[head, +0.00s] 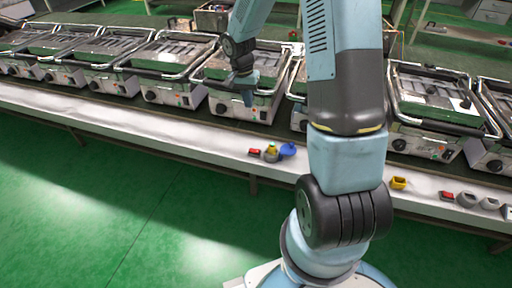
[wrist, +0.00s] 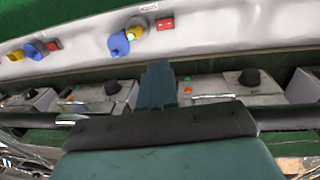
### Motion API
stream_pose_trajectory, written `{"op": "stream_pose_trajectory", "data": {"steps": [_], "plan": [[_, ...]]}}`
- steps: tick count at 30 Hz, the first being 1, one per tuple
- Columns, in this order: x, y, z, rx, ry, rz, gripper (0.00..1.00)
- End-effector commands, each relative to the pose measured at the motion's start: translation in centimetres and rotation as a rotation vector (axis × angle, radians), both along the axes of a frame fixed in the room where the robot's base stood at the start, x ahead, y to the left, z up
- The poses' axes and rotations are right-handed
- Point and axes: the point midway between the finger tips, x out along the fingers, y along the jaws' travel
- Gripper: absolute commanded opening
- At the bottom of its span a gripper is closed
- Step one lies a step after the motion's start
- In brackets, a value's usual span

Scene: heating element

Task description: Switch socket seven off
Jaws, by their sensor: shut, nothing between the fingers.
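In the head view, a red switch (head: 254,152) sits on the bench's white front strip beside a grey socket (head: 271,155) with yellow on it and a blue plug (head: 288,150). The wrist view shows a red switch (wrist: 165,23), a yellow part (wrist: 135,33) and a blue plug (wrist: 119,44) beneath a small label (wrist: 148,7), too small to read. I cannot tell which socket is seven. My gripper (head: 248,98) is shut and empty, pointing down in front of a heater's panel, apart from the red switches. Its fingers also show in the wrist view (wrist: 158,85).
Several heaters with black knobs, like this one (head: 172,88), line the bench. Another blue plug (wrist: 34,50) and red switch (wrist: 54,45) show at left in the wrist view. Right of my arm, a yellow part (head: 398,183) and red switch (head: 447,196) sit on the strip. Green floor is clear.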

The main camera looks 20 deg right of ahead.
Motion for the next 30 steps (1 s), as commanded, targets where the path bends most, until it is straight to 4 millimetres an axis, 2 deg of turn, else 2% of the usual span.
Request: {"op": "stream_pose_trajectory", "data": {"steps": [30], "plan": [[-1.3, -1.5, -16.3, 0.0, 0.004, 0.003, 0.0]]}}
